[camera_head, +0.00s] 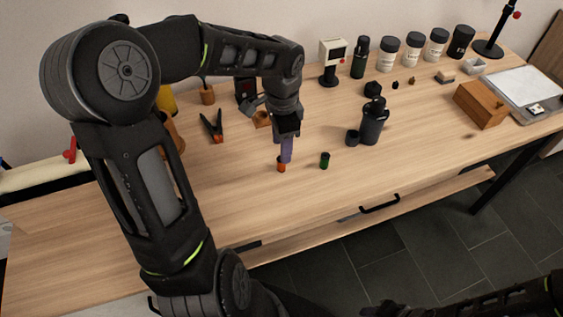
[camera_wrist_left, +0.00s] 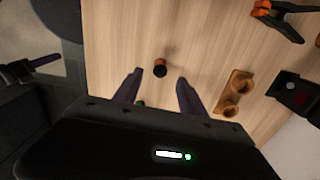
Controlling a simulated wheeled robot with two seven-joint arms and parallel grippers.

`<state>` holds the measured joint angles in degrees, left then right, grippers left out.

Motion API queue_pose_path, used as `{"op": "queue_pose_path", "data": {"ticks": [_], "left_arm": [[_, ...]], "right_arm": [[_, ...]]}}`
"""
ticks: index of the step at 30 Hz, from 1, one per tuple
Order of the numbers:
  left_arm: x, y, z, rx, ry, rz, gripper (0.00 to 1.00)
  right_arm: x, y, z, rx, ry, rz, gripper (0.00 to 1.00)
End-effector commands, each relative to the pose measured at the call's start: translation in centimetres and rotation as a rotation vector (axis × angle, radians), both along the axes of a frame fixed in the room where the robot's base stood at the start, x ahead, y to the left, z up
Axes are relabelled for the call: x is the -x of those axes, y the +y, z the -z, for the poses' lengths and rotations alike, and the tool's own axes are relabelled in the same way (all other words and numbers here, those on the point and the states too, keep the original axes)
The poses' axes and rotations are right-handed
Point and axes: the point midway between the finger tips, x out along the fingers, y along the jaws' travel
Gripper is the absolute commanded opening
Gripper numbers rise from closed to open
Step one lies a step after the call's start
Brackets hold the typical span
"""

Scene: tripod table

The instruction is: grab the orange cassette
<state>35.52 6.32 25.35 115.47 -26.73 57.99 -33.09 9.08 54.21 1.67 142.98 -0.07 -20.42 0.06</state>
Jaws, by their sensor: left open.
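The orange cassette (camera_head: 281,168) is a small upright cylinder on the wooden table. In the left wrist view the orange cassette (camera_wrist_left: 160,68) shows a dark top with an orange rim. My left gripper (camera_head: 284,156) points down just above and beside it in the head view, with its purple fingers apart. In the left wrist view the left gripper (camera_wrist_left: 160,78) has the cassette in line with the gap between its fingertips, and nothing is held. My right arm shows dark at the lower right of the head view; the state of its jaws is unclear.
A similar green cassette (camera_head: 325,160) stands just right of the orange one. An orange-tipped clamp (camera_head: 213,127) and a wooden block with holes (camera_wrist_left: 235,92) lie nearby. The table front is clear.

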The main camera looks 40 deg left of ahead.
Motion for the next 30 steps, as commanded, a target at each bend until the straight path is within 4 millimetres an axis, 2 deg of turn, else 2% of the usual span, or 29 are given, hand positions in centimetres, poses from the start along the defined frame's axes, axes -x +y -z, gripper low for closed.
{"op": "queue_pose_path", "data": {"ticks": [4,9,26,30], "left_arm": [[0.2,0.0,2.3,0.002,0.004,0.000,0.48],[0.1,0.0,3.7,0.001,0.001,-0.001,0.48],[0.1,0.0,3.7,0.000,0.000,-0.001,0.48],[0.1,0.0,3.6,0.000,0.000,-0.001,0.38]], "right_arm": [[0.0,0.0,-0.2,0.000,0.000,0.000,0.36],[0.0,0.0,-0.2,0.000,0.000,0.000,0.36],[0.0,0.0,-0.2,0.000,0.000,0.000,0.36],[0.0,0.0,-0.2,0.000,0.000,0.000,0.36]]}}
